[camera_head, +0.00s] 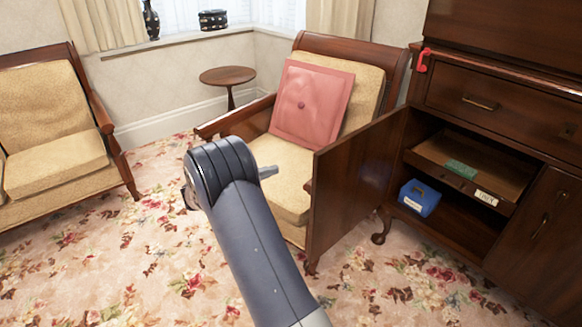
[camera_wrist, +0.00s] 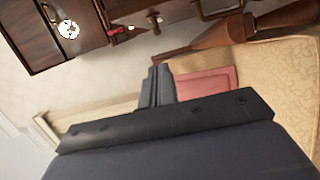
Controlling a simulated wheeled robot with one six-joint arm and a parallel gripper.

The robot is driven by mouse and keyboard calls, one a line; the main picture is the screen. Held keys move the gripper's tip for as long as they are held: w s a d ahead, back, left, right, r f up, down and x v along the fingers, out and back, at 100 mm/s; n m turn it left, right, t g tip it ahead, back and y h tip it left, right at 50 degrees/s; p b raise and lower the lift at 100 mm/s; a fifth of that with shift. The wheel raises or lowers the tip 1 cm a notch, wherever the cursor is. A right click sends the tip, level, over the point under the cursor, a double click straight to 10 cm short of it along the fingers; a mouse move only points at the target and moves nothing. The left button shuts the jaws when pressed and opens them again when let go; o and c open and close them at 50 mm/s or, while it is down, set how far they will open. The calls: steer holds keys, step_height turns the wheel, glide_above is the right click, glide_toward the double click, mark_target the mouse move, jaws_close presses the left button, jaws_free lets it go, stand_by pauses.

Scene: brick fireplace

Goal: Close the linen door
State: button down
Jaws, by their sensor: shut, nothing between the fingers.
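The open wooden door (camera_head: 352,185) stands swung out from the left side of the dark cabinet's lower compartment, beside the armchair. I take it to be the linen door. A small white label (camera_head: 487,198) sits on the front of the pull-out shelf inside; I cannot read it surely. My gripper shows in the wrist view (camera_wrist: 158,72), its two grey fingers together and empty, with the armchair beyond. In the head view my arm is left of the door, in front of the armchair, and mostly hides the gripper. The gripper appears apart from the door.
The armchair (camera_head: 284,197) with a pink cushion (camera_head: 312,103) is close behind the door. A blue box (camera_head: 419,197) lies inside the compartment, and a red object (camera_head: 424,60) is at the cabinet's upper edge. Floral carpet (camera_head: 400,285) is free in front.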

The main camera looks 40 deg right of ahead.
steer(key=s+d+b, duration=0.2)
steer(key=s+d, duration=0.3)
steer(key=d, duration=0.4)
steer(key=shift+d, duration=0.4)
steer(key=shift+b, duration=0.3)
